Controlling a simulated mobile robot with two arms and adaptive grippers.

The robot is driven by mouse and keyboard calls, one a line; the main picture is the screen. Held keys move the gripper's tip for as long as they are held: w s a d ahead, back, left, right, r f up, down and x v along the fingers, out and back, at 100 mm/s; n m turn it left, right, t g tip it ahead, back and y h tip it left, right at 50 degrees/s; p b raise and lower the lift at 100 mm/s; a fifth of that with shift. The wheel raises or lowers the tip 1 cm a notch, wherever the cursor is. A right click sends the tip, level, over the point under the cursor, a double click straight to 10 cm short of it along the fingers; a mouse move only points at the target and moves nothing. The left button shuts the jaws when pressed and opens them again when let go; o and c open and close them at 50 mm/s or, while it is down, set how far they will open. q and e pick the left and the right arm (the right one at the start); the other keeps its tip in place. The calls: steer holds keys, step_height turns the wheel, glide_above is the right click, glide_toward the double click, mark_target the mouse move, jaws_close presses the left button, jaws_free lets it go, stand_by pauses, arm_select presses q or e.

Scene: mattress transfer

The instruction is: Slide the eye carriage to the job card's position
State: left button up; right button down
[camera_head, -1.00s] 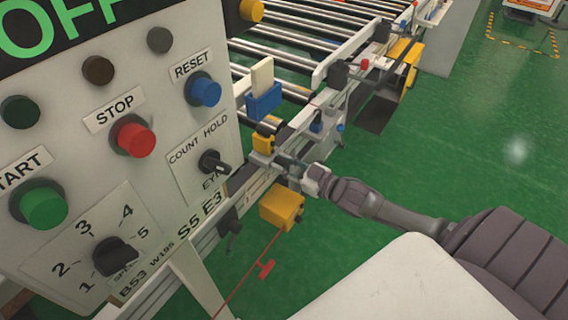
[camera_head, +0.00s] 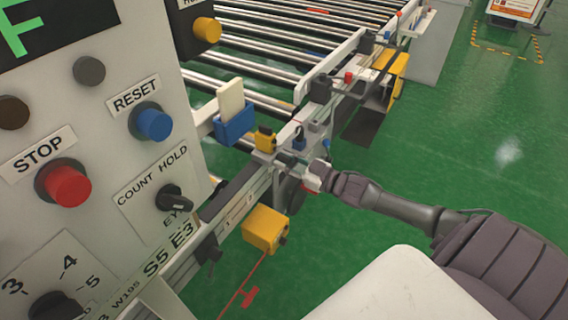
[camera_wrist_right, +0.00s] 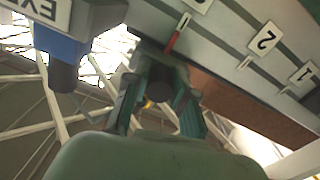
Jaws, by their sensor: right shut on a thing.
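The eye carriage with a small yellow eye block (camera_head: 265,139) sits on the rail (camera_head: 232,212) beside the roller conveyor. My right gripper (camera_head: 289,170) is at the carriage, on its floor side. In the wrist view my gripper (camera_wrist_right: 160,105) is shut on a dark round knob (camera_wrist_right: 159,80) under the rail. The number scale (camera_wrist_right: 228,38) there shows 1, 2 and part of another number. A red pointer (camera_wrist_right: 178,34) lies by the partly cut-off number. My left gripper is out of view.
A blue holder with a cream piece (camera_head: 231,101) stands beside the rail. A yellow box (camera_head: 265,230) with a red cord hangs near the rail's near end. A dark clamp (camera_head: 208,250) sits on the rail. Green floor is open at right.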

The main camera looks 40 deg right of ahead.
steer(key=shift+a, duration=0.1)
steer(key=c, duration=1)
jaws_free()
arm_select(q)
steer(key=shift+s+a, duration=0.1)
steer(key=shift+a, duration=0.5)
arm_select(e)
steer(key=shift+o, duration=0.2)
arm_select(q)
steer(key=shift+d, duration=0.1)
arm_select(e)
steer(key=shift+s, duration=0.1)
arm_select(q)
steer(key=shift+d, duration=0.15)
arm_select(e)
steer(key=v, duration=1.2)
